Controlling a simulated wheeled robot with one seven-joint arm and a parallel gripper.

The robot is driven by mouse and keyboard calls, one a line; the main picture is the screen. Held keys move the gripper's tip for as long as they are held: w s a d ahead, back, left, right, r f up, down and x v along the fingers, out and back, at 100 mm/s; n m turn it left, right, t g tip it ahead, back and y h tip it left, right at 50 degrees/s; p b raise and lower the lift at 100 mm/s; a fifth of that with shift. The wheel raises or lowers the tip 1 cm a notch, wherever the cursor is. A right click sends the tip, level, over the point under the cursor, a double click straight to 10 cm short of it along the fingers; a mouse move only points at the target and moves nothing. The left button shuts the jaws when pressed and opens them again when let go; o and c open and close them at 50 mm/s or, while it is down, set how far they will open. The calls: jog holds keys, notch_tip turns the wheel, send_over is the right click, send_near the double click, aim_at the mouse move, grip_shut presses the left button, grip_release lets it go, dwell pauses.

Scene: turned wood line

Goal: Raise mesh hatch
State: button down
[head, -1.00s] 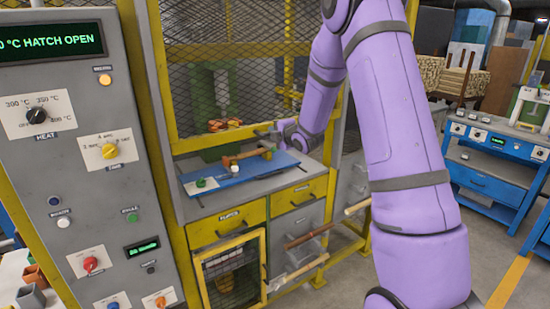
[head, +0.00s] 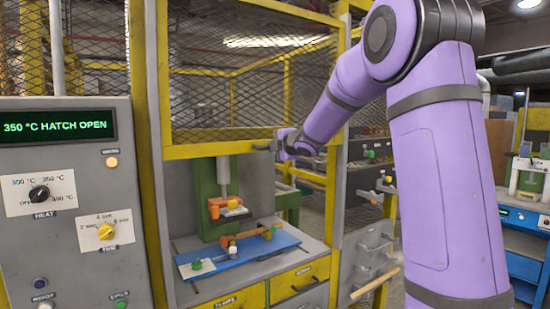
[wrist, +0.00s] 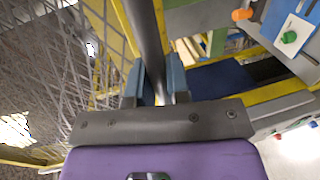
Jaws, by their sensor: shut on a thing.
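The mesh hatch (head: 250,90) is a yellow-framed wire mesh panel in the head view. Its lower bar sits above the press opening, with clear space below. My gripper (head: 275,145) is at the right part of this lower bar, shut on the grey hatch handle (head: 262,146). In the wrist view the gripper fingers (wrist: 156,75) stand on both sides of the grey handle bar (wrist: 146,35), with the mesh to the left. The fingertips are small in the head view, and my wrist partly covers the frame's right side.
Below the hatch stand a green press (head: 206,205) with an orange head and a blue board (head: 228,262) bearing a wooden piece. A grey control panel (head: 70,215) at left reads "350 °C HATCH OPEN". A cabinet with protruding wooden handles (head: 372,285) is at lower right.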

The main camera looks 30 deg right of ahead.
dwell(0.3)
jog(key=c, duration=1.1)
grip_release()
jog(key=v, duration=1)
jog(key=shift+s, duration=0.35)
jog(key=shift+r, duration=0.1)
